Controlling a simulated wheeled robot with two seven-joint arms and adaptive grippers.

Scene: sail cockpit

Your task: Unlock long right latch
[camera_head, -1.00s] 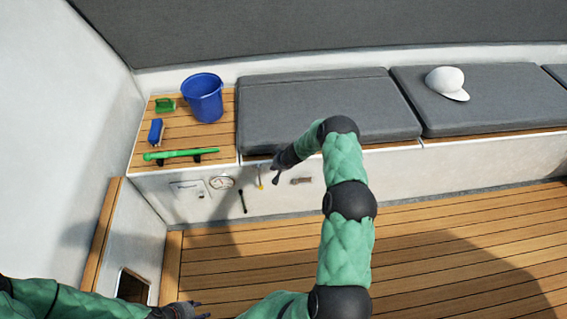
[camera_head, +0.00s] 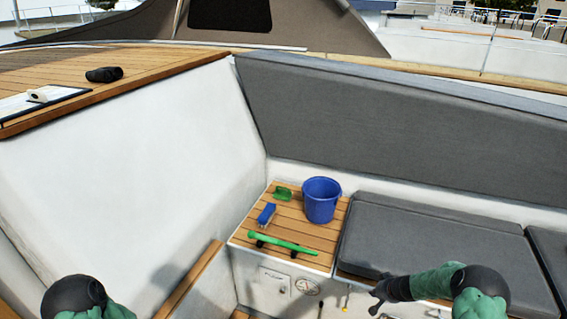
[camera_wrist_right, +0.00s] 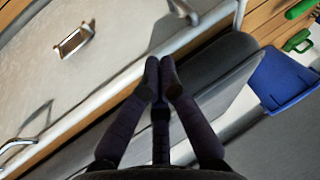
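The right gripper (camera_head: 376,292) is in front of the bench, just below the front edge of the grey cushion. In the right wrist view its fingertips (camera_wrist_right: 159,68) meet, with nothing visible between them. That view also shows a rectangular metal fitting (camera_wrist_right: 75,42) on the white bench front, a curved metal handle (camera_wrist_right: 184,11) near the top edge, and another metal handle (camera_wrist_right: 14,150) at the lower left. I cannot tell which is the long right latch. The fingertips appear apart from these fittings. Only my left arm shows in the head view; its gripper is out of frame.
A blue bucket (camera_head: 321,200), a blue brush (camera_head: 266,215), a green brush (camera_head: 283,193) and a green bar (camera_head: 281,243) are on the wooden bench top. The grey cushion (camera_head: 430,240) lies to the right.

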